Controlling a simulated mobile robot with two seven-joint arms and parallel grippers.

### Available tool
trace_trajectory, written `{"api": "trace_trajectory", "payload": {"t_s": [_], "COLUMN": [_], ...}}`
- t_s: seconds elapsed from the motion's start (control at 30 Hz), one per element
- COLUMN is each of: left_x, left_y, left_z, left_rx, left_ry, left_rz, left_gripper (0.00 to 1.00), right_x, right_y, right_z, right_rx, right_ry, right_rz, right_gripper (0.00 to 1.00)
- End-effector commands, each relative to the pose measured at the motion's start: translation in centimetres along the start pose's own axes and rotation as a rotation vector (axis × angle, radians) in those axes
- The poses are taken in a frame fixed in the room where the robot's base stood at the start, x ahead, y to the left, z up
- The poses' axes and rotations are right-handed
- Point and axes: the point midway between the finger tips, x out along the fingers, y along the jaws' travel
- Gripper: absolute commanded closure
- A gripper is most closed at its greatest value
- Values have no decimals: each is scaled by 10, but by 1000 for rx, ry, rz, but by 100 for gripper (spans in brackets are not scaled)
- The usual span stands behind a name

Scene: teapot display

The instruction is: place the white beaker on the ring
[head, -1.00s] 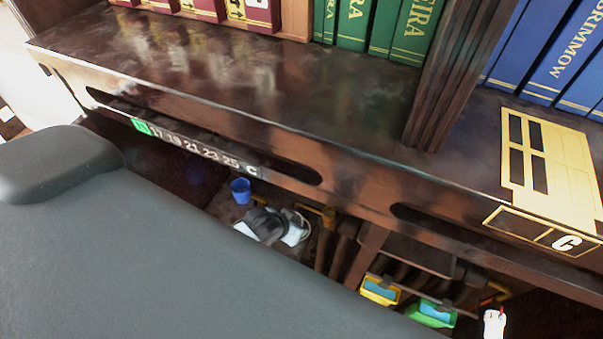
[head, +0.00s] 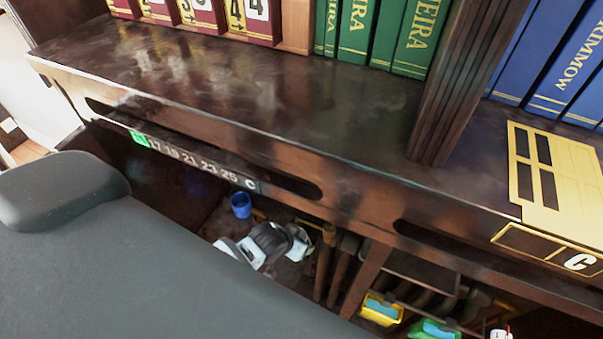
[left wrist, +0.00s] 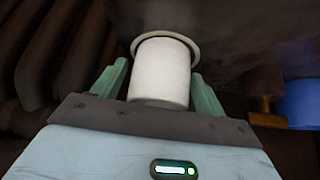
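The white beaker (left wrist: 160,78) stands out between the two green fingers of my left gripper (left wrist: 160,82) in the left wrist view. The fingers lie close along both of its sides and appear shut on it. A pale beige ring-shaped rim (left wrist: 165,35) shows around the beaker's far end; I cannot tell whether it is the ring or the beaker's own lip. In the head view my left gripper (head: 268,240) is small and dark under the shelf, with a white shape beside it that may be the beaker. My right gripper is not in view.
A blue cup (head: 241,204) stands left of the gripper and shows at the right in the left wrist view (left wrist: 298,103). The dark shelf (head: 260,105) overhangs this space. Yellow (head: 381,309) and green (head: 434,329) containers are at lower right.

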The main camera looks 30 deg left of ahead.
Motion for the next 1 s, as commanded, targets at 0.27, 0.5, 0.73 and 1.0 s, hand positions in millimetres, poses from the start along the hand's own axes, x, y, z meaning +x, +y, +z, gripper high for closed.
{"api": "trace_trajectory", "payload": {"t_s": [0.27, 0.5, 0.73, 1.0], "left_x": [1, -16, -60, -107], "left_y": [0, 0, 0, 0], "left_z": [2, -5, -7, -7], "left_rx": [0, 1, 2, 0], "left_ry": [-3, 0, 4, 3], "left_rz": [0, 0, 0, -1], "left_gripper": [22, 22, 22, 22], "right_x": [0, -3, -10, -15], "right_y": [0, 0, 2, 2], "right_z": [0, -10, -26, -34], "right_rx": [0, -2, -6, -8], "right_ry": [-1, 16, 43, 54], "right_rz": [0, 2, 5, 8], "right_gripper": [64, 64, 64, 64]}}
